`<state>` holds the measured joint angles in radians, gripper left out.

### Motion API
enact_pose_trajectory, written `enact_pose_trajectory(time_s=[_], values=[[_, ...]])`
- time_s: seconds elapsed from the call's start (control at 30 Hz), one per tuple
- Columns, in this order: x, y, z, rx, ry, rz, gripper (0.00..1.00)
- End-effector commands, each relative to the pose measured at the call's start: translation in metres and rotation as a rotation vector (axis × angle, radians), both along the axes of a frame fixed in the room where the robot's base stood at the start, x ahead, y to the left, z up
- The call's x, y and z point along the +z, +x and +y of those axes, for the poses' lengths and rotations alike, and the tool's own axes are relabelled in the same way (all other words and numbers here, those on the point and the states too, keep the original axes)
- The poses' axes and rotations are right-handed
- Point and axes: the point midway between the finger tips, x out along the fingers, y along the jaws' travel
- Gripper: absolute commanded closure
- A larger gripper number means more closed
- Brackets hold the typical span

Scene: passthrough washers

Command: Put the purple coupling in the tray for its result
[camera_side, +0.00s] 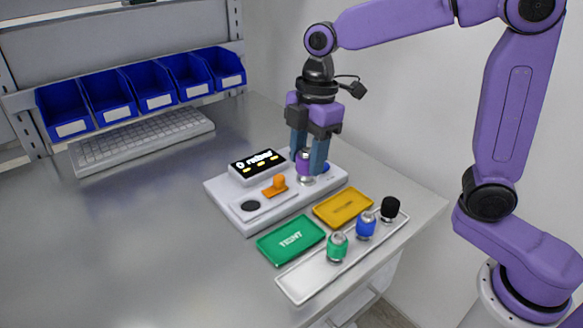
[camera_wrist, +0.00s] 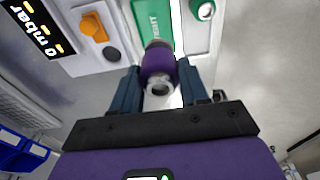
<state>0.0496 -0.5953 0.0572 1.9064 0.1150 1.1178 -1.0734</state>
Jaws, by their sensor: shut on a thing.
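My gripper (camera_side: 309,160) is shut on the purple coupling (camera_side: 304,168), which is upright over the right end of the white test device (camera_side: 240,217). Whether the coupling touches the device is hard to tell. In the wrist view the purple coupling (camera_wrist: 158,66) sits between my two fingers (camera_wrist: 158,90), its ring-shaped metal end facing the camera. The green tray (camera_side: 291,241), with white lettering, and the yellow tray (camera_side: 342,208) lie flat in front of the device and look empty. The device's display (camera_side: 258,164) reads "0 mbar" in the wrist view.
A metal tray (camera_side: 296,288) at the table's front right edge holds a green coupling (camera_side: 337,247), a blue coupling (camera_side: 366,225) and a black coupling (camera_side: 390,208). An orange lever (camera_side: 275,186) stands on the device. A keyboard (camera_side: 143,140) and blue bins (camera_side: 155,86) are behind. The left table is clear.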

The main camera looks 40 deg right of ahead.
Motion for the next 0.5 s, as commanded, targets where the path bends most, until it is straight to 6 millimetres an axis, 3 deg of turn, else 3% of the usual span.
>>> enact_pose_trajectory(time_s=[0.23, 0.5], values=[[-0.002, -0.040, -0.011, 0.055, 0.001, -0.002, 0.91], [-0.017, -0.094, -0.028, 0.139, 0.001, -0.002, 0.91]])
